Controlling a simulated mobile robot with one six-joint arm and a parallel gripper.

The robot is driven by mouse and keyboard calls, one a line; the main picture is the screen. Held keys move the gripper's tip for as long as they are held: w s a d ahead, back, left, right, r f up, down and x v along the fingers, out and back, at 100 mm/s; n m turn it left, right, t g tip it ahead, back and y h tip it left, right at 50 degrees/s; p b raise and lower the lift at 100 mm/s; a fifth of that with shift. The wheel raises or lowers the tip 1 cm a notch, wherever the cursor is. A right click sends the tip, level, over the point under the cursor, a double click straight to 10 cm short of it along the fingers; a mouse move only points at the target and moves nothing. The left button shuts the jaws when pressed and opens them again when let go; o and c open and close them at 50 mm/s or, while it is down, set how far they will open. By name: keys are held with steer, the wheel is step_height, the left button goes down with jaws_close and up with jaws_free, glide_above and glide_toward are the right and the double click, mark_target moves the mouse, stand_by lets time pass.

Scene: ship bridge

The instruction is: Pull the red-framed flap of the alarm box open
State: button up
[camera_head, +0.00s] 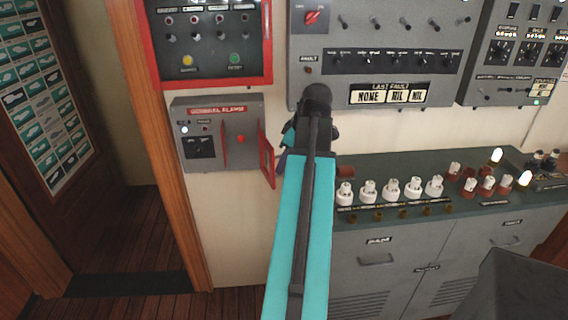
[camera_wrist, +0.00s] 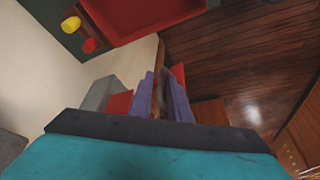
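The alarm box (camera_head: 217,158) is a grey wall box labelled "GENERAL ALARM", with a red button (camera_head: 240,139) in its right part. Its red-framed flap (camera_head: 267,160) stands swung out from the box's right side, so the button is uncovered. My gripper (camera_head: 284,158) is just right of the flap, partly hidden by my arm. In the wrist view its purple fingers (camera_wrist: 168,97) are close together, with red showing by their tips and a red patch (camera_wrist: 120,104) to their left. I cannot tell whether they touch or hold the flap.
A red-framed panel (camera_head: 268,60) with yellow and green buttons hangs above the box. A grey fault panel (camera_head: 440,95) is to its upper right. A console (camera_head: 380,230) with several white knobs stands at right. A wooden post (camera_head: 165,150) is at left.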

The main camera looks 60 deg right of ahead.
steer(key=shift+w, duration=0.1)
steer(key=shift+r, duration=0.15)
steer(key=b+v, duration=0.1)
steer(key=v, duration=1.2)
steer(key=shift+s+r, duration=0.2)
steer(key=shift+r, duration=0.05)
stand_by(0.5)
